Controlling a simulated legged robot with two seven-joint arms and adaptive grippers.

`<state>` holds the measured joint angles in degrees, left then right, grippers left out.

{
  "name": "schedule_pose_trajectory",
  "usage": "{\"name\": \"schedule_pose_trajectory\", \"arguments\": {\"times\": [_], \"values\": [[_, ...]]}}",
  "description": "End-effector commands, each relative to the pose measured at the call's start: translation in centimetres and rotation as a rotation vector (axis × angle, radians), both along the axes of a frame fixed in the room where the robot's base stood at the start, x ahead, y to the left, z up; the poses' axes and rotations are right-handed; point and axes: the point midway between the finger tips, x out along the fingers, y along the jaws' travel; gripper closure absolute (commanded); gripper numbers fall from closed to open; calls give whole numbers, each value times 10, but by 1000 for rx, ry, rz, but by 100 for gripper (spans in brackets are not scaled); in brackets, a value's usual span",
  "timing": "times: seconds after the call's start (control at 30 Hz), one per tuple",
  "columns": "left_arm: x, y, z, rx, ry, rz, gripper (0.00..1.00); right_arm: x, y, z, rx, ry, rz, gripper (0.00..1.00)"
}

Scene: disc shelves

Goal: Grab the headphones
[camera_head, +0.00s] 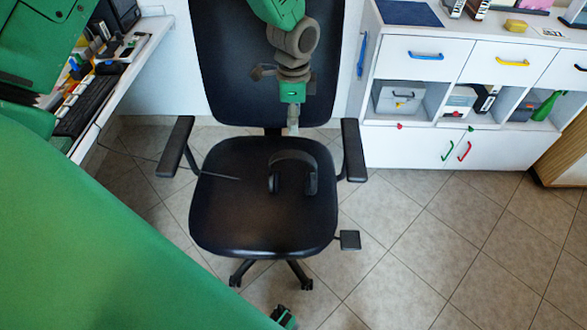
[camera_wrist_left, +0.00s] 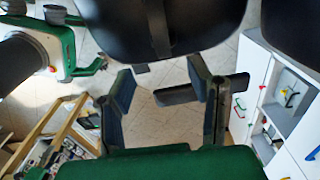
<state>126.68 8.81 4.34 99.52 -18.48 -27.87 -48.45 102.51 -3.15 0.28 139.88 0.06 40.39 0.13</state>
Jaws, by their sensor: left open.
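The dark headphones (camera_head: 312,184) lie on the black seat of an office chair (camera_head: 235,215), right of its middle. The band arches toward the back and the ear cups are at the sides. My left gripper (camera_head: 293,124) hangs in front of the backrest, above the rear of the seat and apart from the headphones. In the left wrist view my left gripper (camera_wrist_left: 162,100) is open, its two dark fingers spread with nothing between them. I cannot make out the headphones in that view.
Chair armrests (camera_head: 175,146) (camera_head: 353,150) flank the seat. A white cabinet (camera_head: 410,145) with coloured handles stands at the right. A desk with a keyboard (camera_head: 85,105) is at the left. Tiled floor lies open at the lower right.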

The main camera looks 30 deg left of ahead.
Motion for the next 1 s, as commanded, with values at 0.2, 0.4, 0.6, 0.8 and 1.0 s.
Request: {"name": "schedule_pose_trajectory", "arguments": {"times": [0.2,0.4,0.6,0.8,1.0], "values": [[2,5,-29,5,10,-20,53,0,0,-6,0,-1,0,60],[3,5,-66,4,7,-19,53,0,0,-11,0,-1,0,60],[2,4,-81,4,6,-19,53,1,0,-12,0,-1,0,60],[-1,2,-107,5,9,-19,53,0,0,-16,0,-1,0,60],[-1,3,-131,3,6,-18,53,0,0,-20,0,-1,0,60]]}}
